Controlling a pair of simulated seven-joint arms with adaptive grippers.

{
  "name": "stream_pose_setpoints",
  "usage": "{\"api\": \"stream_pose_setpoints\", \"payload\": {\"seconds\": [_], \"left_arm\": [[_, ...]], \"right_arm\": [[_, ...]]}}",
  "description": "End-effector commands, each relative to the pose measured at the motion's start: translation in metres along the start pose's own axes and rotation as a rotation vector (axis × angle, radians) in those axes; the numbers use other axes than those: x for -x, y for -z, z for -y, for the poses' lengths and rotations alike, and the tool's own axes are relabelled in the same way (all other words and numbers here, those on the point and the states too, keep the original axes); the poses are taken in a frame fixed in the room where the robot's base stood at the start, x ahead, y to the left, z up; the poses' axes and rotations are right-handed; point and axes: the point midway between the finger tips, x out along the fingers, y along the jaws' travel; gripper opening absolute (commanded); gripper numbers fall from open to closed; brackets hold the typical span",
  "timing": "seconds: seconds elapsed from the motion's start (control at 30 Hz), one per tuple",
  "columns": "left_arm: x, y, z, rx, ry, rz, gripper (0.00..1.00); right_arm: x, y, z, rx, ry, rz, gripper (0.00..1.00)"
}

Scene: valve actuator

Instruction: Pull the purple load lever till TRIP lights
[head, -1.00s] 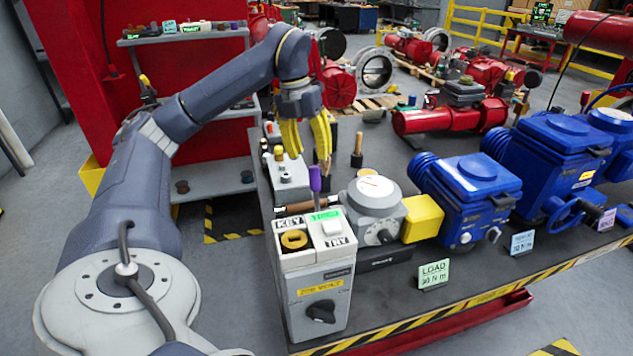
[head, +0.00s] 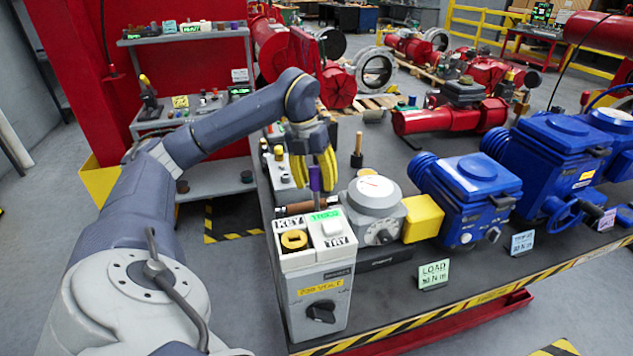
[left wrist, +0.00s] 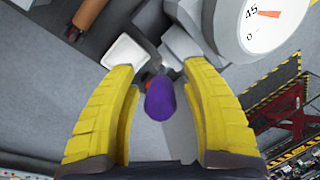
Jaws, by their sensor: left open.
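The purple load lever (head: 315,178) stands up behind the grey control box (head: 318,290) in the head view. My left gripper (head: 314,184) is open, pointing down over the lever. In the left wrist view the purple knob (left wrist: 160,101) sits between the two yellow fingers of the gripper (left wrist: 162,115), with a gap on each side. The box has a KEY socket with a yellow ring (head: 294,240) and a white TRY button (head: 332,228). A green-lit label shows behind the button, but I cannot read it clearly. My right gripper is not in view.
A round dial gauge (head: 373,194) and a yellow block (head: 422,218) stand right of the lever. Blue actuators (head: 467,195) fill the bench further right. A green LOAD card (head: 433,274) stands near the front edge. A brown-handled tool lies beside the lever.

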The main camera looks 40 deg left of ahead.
Motion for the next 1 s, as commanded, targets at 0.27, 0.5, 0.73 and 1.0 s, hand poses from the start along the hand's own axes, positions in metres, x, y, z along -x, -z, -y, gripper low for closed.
{"api": "stream_pose_setpoints", "payload": {"seconds": [0.27, 0.5, 0.73, 1.0], "left_arm": [[-0.0014, -0.0001, 0.0002, 0.0, 0.0, 0.001, 0.47], [-0.0013, -0.0001, 0.0002, 0.0, 0.001, 0.001, 0.32], [-0.0013, -0.0001, 0.0001, 0.0, 0.0, 0.001, 0.05], [-0.0014, -0.0002, 0.0, 0.0, 0.0, 0.001, 0.0]], "right_arm": [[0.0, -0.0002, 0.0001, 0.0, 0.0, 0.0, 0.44], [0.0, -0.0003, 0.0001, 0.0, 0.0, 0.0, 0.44], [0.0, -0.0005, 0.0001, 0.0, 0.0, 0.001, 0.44], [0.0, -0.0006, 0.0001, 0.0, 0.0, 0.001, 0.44]]}}
